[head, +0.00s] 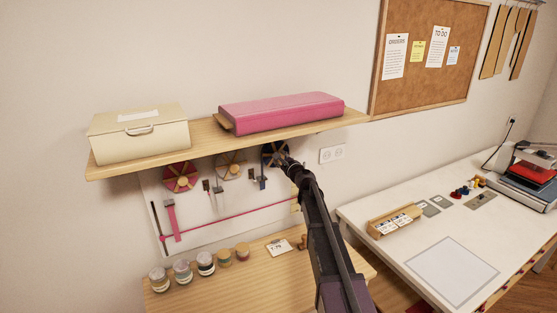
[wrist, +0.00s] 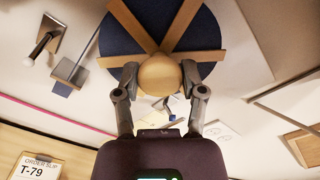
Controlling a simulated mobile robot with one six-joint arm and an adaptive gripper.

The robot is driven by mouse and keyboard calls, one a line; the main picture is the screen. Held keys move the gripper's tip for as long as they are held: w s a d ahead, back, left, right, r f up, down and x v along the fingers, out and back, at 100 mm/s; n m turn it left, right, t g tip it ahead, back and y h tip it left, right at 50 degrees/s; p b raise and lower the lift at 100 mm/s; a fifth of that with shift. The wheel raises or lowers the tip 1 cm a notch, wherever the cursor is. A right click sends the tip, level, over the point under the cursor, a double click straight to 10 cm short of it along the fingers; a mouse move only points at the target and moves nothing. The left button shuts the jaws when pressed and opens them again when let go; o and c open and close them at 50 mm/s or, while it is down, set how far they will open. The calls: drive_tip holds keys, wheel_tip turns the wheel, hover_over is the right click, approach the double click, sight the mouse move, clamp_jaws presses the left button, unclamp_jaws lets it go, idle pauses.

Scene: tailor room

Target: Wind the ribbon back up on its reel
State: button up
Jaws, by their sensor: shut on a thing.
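A dark blue reel (head: 268,149) with tan spokes hangs on the wall board under the shelf. In the wrist view the blue reel (wrist: 122,33) fills the top, with a round wooden knob (wrist: 159,72) at its hub. My gripper (wrist: 160,82) is shut on this knob, one finger on each side; it also shows in the head view (head: 288,164). A short blue ribbon end (head: 262,183) hangs left of my gripper. A pink reel (head: 180,177), with a longer pink ribbon (head: 172,217) hanging below, and a pale reel (head: 231,165) are further left.
The shelf (head: 350,117) juts out just above the reels, carrying a cream box (head: 138,132) and a pink case (head: 281,112). Several jars (head: 206,263) and an order slip (head: 279,247) marked T-79 are below. A white table (head: 415,235) stands at right.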

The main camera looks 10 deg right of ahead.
drive_tip(key=m, duration=0.4)
drive_tip(key=shift+a+m, duration=0.1)
drive_tip(key=shift+m, duration=0.2)
drive_tip(key=m, duration=0.5)
idle(0.3)
drive_tip(key=o, duration=1.2)
drive_tip(key=shift+c, duration=0.2)
